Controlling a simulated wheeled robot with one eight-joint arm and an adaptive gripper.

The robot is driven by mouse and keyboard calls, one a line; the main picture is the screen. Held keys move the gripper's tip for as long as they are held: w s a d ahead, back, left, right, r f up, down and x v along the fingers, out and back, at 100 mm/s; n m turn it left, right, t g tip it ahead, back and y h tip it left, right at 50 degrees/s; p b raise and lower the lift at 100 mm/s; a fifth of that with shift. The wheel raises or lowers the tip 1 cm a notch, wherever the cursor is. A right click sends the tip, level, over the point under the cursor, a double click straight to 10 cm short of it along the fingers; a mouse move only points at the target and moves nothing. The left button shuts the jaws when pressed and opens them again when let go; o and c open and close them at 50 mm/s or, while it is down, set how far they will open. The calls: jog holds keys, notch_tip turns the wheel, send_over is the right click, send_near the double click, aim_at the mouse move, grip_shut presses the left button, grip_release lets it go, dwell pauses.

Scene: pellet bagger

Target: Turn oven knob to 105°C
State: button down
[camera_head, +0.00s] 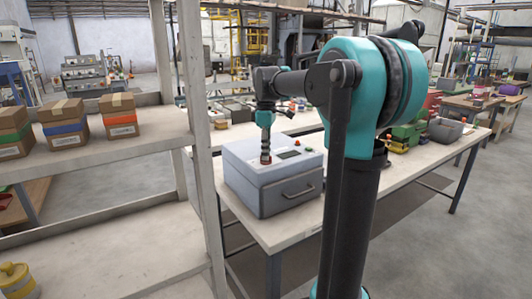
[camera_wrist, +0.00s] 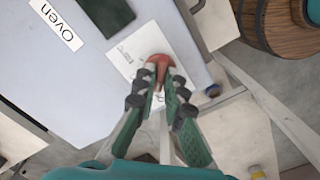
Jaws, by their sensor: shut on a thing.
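The oven (camera_head: 270,172) is a grey box with a front drawer handle, standing on the white workbench. In the wrist view its top (camera_wrist: 75,105) carries a label reading "Oven" and a dark display panel (camera_wrist: 106,14). The red knob (camera_wrist: 158,62) sits on a white dial sheet (camera_wrist: 130,50) on that top. My gripper (camera_wrist: 164,84) points down from above and is shut on the red knob. In the head view my gripper (camera_head: 265,157) stands upright over the oven's top. The knob's pointer and the dial marks are too small to read.
A shelf (camera_head: 90,150) at the left holds several cardboard boxes (camera_head: 119,116). The bench (camera_head: 280,232) has bare room in front of the oven. Bins and small items stand further right on the bench. In the wrist view a wooden barrel-like object (camera_wrist: 272,25) shows top right.

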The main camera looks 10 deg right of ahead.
jog(key=m, duration=0.5)
jog(key=shift+m, duration=0.3)
jog(key=m, duration=1)
jog(key=shift+m, duration=2.6)
jog(key=c, duration=1.6)
grip_release()
notch_tip(320, 180, up, 12)
